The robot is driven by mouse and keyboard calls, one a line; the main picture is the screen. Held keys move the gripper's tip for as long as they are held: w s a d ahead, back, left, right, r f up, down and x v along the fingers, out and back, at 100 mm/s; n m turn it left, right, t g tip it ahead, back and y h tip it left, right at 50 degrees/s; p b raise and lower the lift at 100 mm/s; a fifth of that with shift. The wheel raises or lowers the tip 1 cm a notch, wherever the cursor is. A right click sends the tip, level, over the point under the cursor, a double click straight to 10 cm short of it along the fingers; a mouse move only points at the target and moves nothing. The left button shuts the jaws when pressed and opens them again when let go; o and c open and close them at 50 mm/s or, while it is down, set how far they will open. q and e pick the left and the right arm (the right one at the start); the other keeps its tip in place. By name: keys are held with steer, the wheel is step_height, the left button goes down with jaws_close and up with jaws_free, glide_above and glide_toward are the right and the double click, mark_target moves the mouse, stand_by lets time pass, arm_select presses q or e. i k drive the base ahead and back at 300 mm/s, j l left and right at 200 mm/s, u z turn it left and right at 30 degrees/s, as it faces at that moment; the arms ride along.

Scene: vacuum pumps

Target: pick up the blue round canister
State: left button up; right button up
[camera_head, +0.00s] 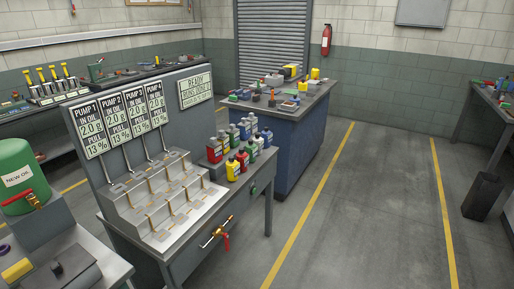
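A cluster of small bottles and canisters in red, yellow, green, white and blue stands on the right end of the pump bench. A small blue container (267,138) shows at the right edge of this cluster, close to the other bottles. It is too small to tell whether it is round. Neither of my grippers is in view.
The grey pump bench (258,199) has slotted metal trays (165,205) and a red-handled tap (226,240) at its front. A blue-sided workbench (300,142) with assorted items stands behind. A green drum (18,172) is at left. The grey floor (375,205) at right is open.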

mark_target(268, 136)
steer(key=i+l, duration=0.25)
steer(key=i, duration=0.25)
steer(key=i+l+z, duration=0.1)
steer(key=i, duration=0.45)
steer(key=i+l, duration=0.3)
steer(key=i, duration=0.2)
steer(key=i+l, duration=0.2)
steer(key=i, duration=0.35)
steer(key=i+l+z, duration=0.1)
steer(key=i, duration=0.4)
steer(key=i+l, duration=0.25)
steer(key=i, duration=0.3)
